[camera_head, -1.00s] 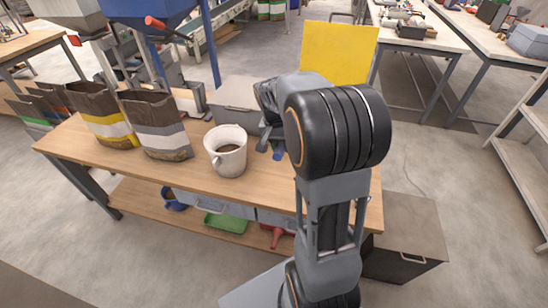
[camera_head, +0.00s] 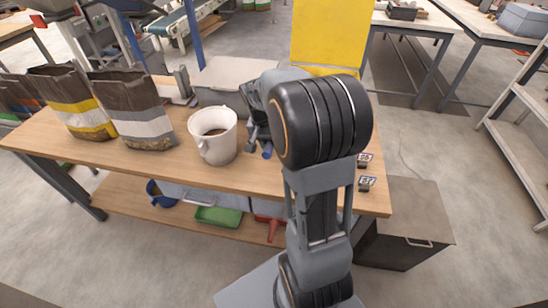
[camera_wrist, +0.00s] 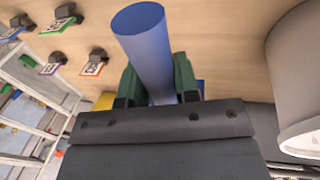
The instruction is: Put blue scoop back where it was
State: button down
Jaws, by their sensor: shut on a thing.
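My gripper (camera_wrist: 156,86) is shut on the blue scoop (camera_wrist: 145,45); its blue cylindrical handle stands between the green fingers in the wrist view. In the head view, the gripper (camera_head: 260,138) is over the wooden bench (camera_head: 110,150), just right of the white bucket, mostly hidden behind my arm. Only a small blue end of the scoop (camera_head: 267,150) shows there. The rest of the scoop is hidden in both views.
A white bucket (camera_head: 214,136) stands close left, also at right in the wrist view (camera_wrist: 300,75). Paper sacks (camera_head: 133,110) stand farther left. Small numbered tags (camera_head: 366,183) line the right end. Below are a blue vessel (camera_head: 158,192), green tray (camera_head: 218,215) and red scoop (camera_head: 268,228).

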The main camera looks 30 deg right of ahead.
jog(key=shift+f, duration=4.2)
jog(key=shift+f+b, duration=0.1)
jog(key=shift+b, duration=0.2)
jog(key=c, duration=0.9)
grip_release()
jog(key=shift+o, duration=0.2)
notch_tip(320, 180, up, 11)
jog(key=w+a+p, duration=0.1)
jog(key=a, duration=0.1)
jog(key=s+a+r+n+t+y, duration=0.2)
jog(key=s+a+n+t, duration=0.2)
jog(key=s+a+n, duration=0.4)
jog(key=shift+s+a, duration=1.8)
jog(key=shift+s, duration=0.75)
